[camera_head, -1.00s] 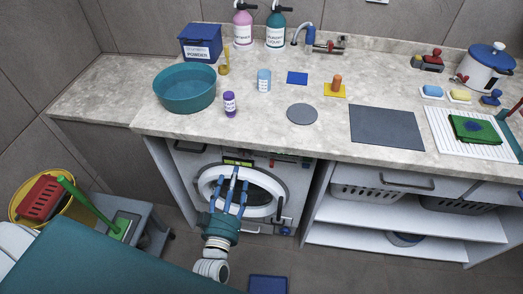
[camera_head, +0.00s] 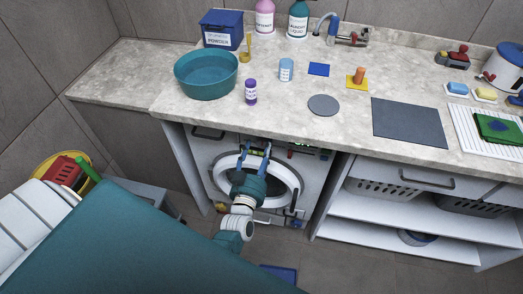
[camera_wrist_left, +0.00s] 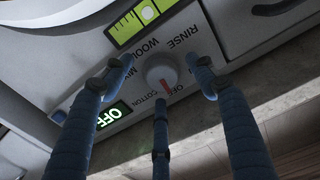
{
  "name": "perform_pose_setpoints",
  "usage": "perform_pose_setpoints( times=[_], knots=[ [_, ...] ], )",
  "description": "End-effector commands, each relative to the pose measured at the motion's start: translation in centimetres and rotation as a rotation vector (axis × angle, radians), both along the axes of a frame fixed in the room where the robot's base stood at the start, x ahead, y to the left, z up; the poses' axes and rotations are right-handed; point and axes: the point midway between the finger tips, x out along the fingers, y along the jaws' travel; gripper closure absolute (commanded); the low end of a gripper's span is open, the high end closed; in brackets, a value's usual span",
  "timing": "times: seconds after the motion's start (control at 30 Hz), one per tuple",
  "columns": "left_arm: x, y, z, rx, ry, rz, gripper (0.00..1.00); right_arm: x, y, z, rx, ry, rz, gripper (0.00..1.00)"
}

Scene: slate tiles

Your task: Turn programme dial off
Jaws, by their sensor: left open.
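The programme dial (camera_wrist_left: 161,70) shows in the left wrist view as a pale round knob with a red pointer mark. Around it are labels such as RINSE, WOOL, COTTON and OFF; the red mark lies by the OFF label. A display (camera_wrist_left: 112,115) beside it shows green OFF lettering, partly covered by a finger. My left gripper (camera_wrist_left: 160,78) is open, with fingers on both sides of the dial and one below; contact cannot be told. In the head view my left gripper (camera_head: 254,149) is at the front panel of the washing machine (camera_head: 209,152). My right gripper is not in view.
The worktop (camera_head: 200,115) overhangs the machine just above the panel. The round machine door (camera_head: 291,186) is below my gripper. Open shelves (camera_head: 400,215) stand to the right, and a grey stool (camera_head: 155,200) to the left.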

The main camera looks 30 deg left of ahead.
Motion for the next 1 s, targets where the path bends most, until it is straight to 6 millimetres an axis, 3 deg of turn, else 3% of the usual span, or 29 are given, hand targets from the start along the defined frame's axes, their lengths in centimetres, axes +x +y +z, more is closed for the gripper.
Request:
perform_pose_setpoints(
  times=[0.37, 0.4, 0.6, 0.63, 1.0],
  knots=[
    [0.9, 0.2, 0.0, 0.0, 0.0, 0.0, 0.42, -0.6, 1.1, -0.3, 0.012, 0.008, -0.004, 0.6],
    [0.9, 0.2, 0.0, 0.0, 0.0, 0.0, 0.44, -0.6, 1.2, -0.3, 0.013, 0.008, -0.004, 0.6],
    [0.8, 0.2, 0.0, 0.0, 0.001, 0.0, 0.84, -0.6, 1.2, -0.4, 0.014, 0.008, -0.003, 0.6],
    [0.8, 0.2, 0.0, 0.0, 0.001, 0.0, 0.87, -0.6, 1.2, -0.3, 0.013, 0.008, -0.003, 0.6],
    [0.8, 0.2, -0.2, -0.075, -0.013, -0.002, 0.88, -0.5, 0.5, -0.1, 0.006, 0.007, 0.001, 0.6]
  ],
)
